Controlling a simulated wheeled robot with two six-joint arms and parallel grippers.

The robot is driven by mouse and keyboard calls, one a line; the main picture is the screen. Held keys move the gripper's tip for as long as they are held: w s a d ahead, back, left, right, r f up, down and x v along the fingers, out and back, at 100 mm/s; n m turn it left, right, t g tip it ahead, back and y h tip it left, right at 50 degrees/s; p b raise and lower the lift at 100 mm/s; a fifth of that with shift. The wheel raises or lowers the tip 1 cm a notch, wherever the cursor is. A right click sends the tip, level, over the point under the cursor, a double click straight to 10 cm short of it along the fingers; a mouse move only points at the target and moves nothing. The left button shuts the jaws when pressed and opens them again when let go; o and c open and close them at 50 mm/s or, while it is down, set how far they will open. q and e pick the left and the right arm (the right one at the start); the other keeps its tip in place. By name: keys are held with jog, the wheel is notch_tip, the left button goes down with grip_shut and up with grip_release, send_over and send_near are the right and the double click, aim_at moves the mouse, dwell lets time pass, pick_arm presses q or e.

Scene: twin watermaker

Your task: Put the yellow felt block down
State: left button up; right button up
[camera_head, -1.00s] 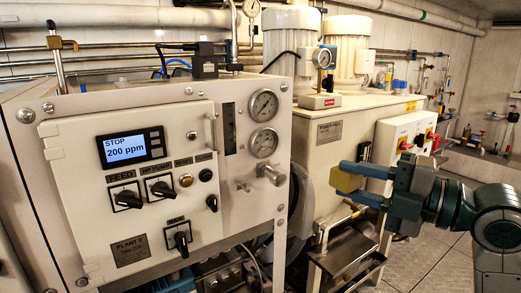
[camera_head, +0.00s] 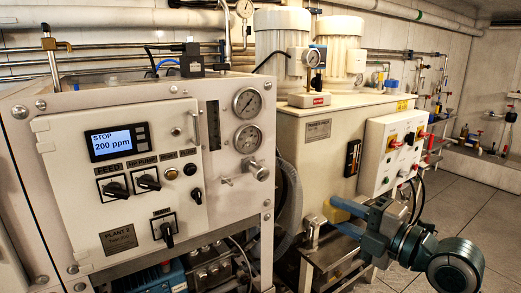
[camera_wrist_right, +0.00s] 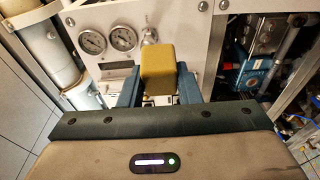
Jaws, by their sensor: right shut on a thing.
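The yellow felt block (camera_head: 336,211) is held between the blue fingers of my right gripper (camera_head: 347,215), in front of the cream pump cabinet. In the right wrist view the block (camera_wrist_right: 158,68) sits upright between the two fingers of the gripper (camera_wrist_right: 158,86), which is shut on it. In the head view the fingers partly hide the block. I cannot tell whether its underside touches anything. My left gripper is not in view.
A metal stand (camera_head: 340,264) and a pipe fitting (camera_head: 311,231) are close below and left of the block. The white control panel (camera_head: 120,190) with its display stands at left. A switch box (camera_head: 392,152) is above the gripper. Open tiled floor (camera_head: 470,215) lies at right.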

jog(key=s+d+f+m+t+h, duration=0.1)
jog(key=s+f+m+h, duration=0.1)
jog(key=f, duration=0.7)
jog(key=s+d+f+m+t+h, duration=0.2)
jog(key=f+h, duration=0.4)
jog(key=f, duration=0.3)
jog(key=s+d+f+m+t+h, duration=0.1)
jog(key=s+f+m+h, duration=0.3)
jog(key=f, duration=0.5)
jog(key=shift+s+d+m+t, duration=0.2)
jog(key=shift+d+m+t, duration=0.1)
jog(key=shift+d+t, duration=0.1)
jog(key=shift+a+f, duration=0.1)
